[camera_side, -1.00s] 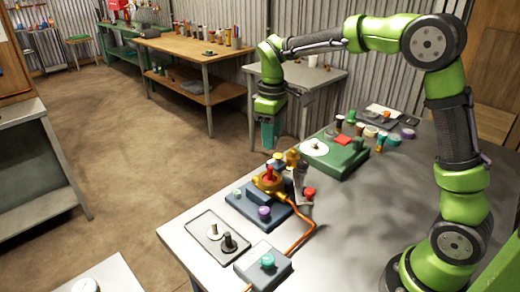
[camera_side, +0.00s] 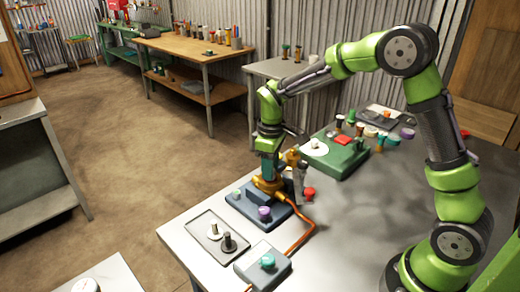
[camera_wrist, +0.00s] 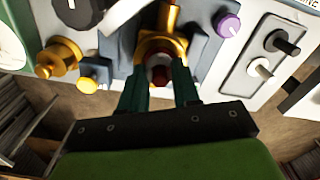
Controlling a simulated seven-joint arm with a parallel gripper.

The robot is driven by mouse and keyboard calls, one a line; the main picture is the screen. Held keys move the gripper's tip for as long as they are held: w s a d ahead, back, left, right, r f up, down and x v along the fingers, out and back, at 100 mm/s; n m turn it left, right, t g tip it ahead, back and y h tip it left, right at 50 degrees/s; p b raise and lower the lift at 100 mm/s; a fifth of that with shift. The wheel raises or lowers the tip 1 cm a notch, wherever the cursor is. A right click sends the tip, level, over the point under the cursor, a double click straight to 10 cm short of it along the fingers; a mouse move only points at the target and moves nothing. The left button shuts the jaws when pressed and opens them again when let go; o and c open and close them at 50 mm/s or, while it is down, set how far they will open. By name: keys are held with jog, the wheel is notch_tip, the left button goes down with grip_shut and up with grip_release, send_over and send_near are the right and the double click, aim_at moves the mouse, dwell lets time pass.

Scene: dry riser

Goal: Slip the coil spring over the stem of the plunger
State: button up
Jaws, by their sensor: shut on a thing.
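My gripper (camera_side: 267,166) points down over the brass body (camera_side: 268,186) on the blue-grey base (camera_side: 237,203). In the wrist view its dark green fingers (camera_wrist: 160,82) are closed around a small round thing. A pale ring, which seems to be the coil spring (camera_wrist: 158,60), shows between the fingertips, with the dark red plunger (camera_wrist: 160,75) right at it. The brass body (camera_wrist: 175,45) lies around and behind them. The fingers hide much of the spring and stem. I cannot tell how far the spring is over the stem.
A brass fitting (camera_side: 291,158) stands close beside my gripper. A purple knob (camera_side: 264,212) is on the base's front. A tray (camera_side: 200,247) with a pale and a black peg lies nearer the camera.

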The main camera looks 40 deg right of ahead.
jog(key=shift+f, duration=0.15)
jog(key=o, duration=1)
notch_tip(320, 180, up, 11)
jog(key=s+a+r+m+t, duration=0.2)
jog(key=s+r+m+t, duration=0.15)
jog(key=s+r, duration=0.5)
jog(key=shift+s+a+f+m+t+y, duration=0.3)
jog(key=shift+s+f+m+t, duration=0.45)
jog(key=shift+s, duration=1.25)
jog(key=shift+s+a+f+m+t+y, duration=0.15)
jog(key=shift+s+f+m+t+y, duration=0.3)
jog(key=shift+s+m, duration=1)
jog(key=shift+s+a+f+m+t+y, duration=0.3)
jog(key=shift+s+f+t, duration=0.4)
jog(key=shift+s, duration=1.8)
jog(key=shift+d, duration=0.1)
